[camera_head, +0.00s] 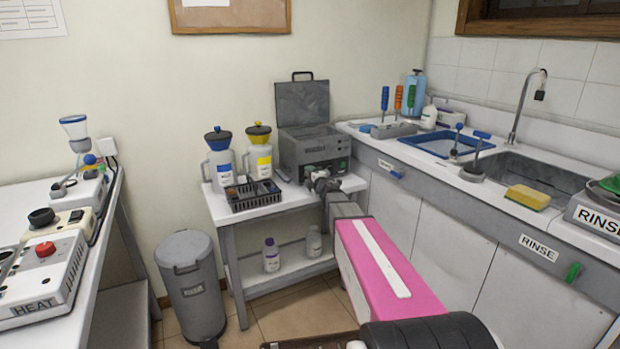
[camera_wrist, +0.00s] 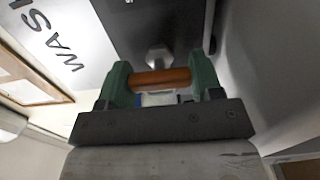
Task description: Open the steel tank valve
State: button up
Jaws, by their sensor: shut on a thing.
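The steel tank (camera_head: 303,108) is a grey metal box with its lid raised, standing on the small white table at the back. My gripper (camera_head: 320,176) is at the tank's lower front, and my arm hides part of that area. In the wrist view, the green fingers of my gripper (camera_wrist: 160,88) are shut on an orange-brown valve handle (camera_wrist: 160,77), one finger at each end. A pale metal stem (camera_wrist: 158,55) shows behind the handle, against the dark front. The handle is hidden by my gripper in the head view.
Blue-capped (camera_head: 219,160) and yellow-capped (camera_head: 259,152) jugs and a black basket (camera_head: 252,195) stand left of the tank. The sink counter (camera_head: 440,172) is close on the right. A grey bin (camera_head: 190,285) stands on the floor at left.

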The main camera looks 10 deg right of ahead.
jog(key=o, duration=0.9)
jog(key=shift+s, duration=0.15)
jog(key=v, duration=1)
jog(key=shift+s+d, duration=0.15)
jog(key=shift+s, duration=0.15)
